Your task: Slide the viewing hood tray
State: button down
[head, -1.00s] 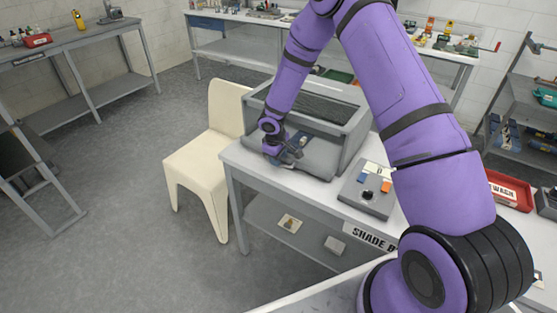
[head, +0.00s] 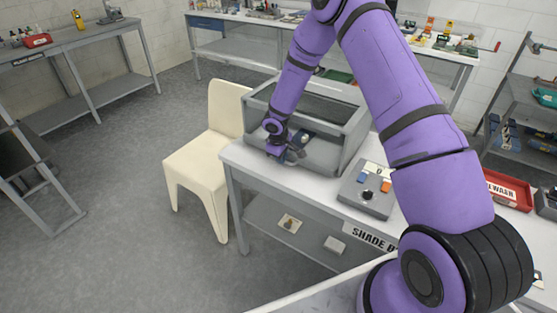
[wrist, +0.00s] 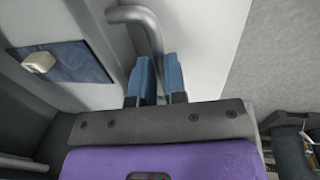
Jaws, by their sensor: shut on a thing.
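The grey viewing hood (head: 352,132) stands on the white bench, with a dark window in its top and an open front. Its grey tray (head: 322,154) sits mostly inside the opening. In the wrist view a grey bar handle (wrist: 147,32) curves down between the blue fingers of my gripper (wrist: 159,78), which is shut on it. In the head view my gripper (head: 292,155) is at the tray's front, low on the left. A dark blue pad (wrist: 72,66) with a small pale block (wrist: 38,62) lies beside the handle. My forearm hides part of the hood.
A cream chair (head: 212,150) stands close to the bench's left end. A grey control box (head: 368,194) with coloured switches sits right of the hood. A red tray (head: 508,190) lies farther right. The bench front left of the control box is clear.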

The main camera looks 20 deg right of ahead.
jog(key=shift+w+d, duration=0.7)
jog(key=shift+d, duration=0.25)
jog(key=c, duration=1.2)
grip_release()
jog(key=shift+d, duration=0.1)
jog(key=shift+o, duration=0.2)
notch_tip(320, 180, up, 11)
jog(key=s+a, duration=0.1)
jog(key=shift+a+f, duration=0.2)
jog(key=shift+a, duration=0.2)
jog(key=shift+s, duration=0.1)
